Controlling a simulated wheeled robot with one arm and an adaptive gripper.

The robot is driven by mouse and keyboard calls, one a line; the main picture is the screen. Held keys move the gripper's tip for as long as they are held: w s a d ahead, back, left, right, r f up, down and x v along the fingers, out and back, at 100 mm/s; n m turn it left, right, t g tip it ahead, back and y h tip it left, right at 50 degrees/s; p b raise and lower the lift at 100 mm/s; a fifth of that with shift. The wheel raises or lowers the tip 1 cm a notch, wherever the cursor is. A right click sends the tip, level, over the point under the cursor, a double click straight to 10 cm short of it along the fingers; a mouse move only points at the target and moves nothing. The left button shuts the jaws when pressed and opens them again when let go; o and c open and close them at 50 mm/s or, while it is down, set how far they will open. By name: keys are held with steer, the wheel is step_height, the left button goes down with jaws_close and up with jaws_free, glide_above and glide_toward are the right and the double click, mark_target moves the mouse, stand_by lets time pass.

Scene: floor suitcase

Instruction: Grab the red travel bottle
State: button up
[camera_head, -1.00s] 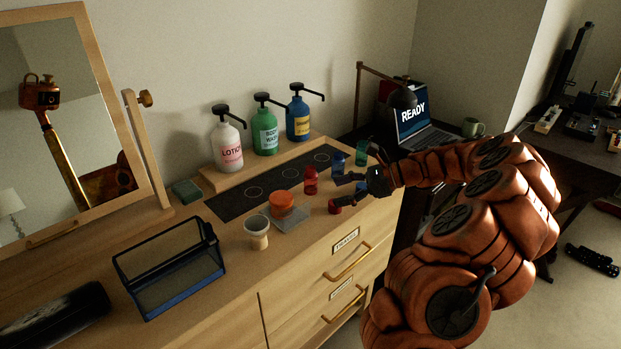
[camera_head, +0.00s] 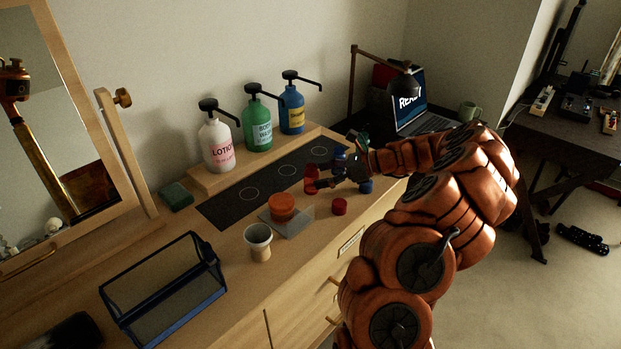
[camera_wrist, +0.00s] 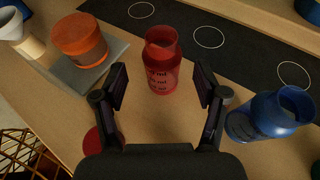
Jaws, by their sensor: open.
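The red travel bottle (camera_head: 311,178) stands upright and uncapped on the dresser top at the front edge of the dark mat. In the wrist view the red bottle (camera_wrist: 162,62) is centred just beyond and between my fingertips. My gripper (camera_head: 326,176) is open and comes at the bottle from the right; in the wrist view my gripper (camera_wrist: 160,88) has one finger on each side of the bottle's near space, with nothing held. A red cap (camera_head: 339,206) lies on the dresser in front; in the wrist view it is partly hidden behind the left finger.
A blue bottle (camera_wrist: 270,115) stands close to my right finger. An orange jar (camera_head: 282,206) sits on a grey square to the left. A white cup (camera_head: 258,241) and a wire-mesh caddy (camera_head: 165,290) stand farther left. Pump bottles (camera_head: 258,122) line the raised shelf behind the mat.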

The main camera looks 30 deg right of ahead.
mark_target(312, 177)
steer(key=x, duration=0.4)
steer(key=shift+d+p, duration=0.15)
steer(key=shift+p, duration=0.2)
steer(key=c, duration=1.1)
steer(key=shift+o, duration=0.2)
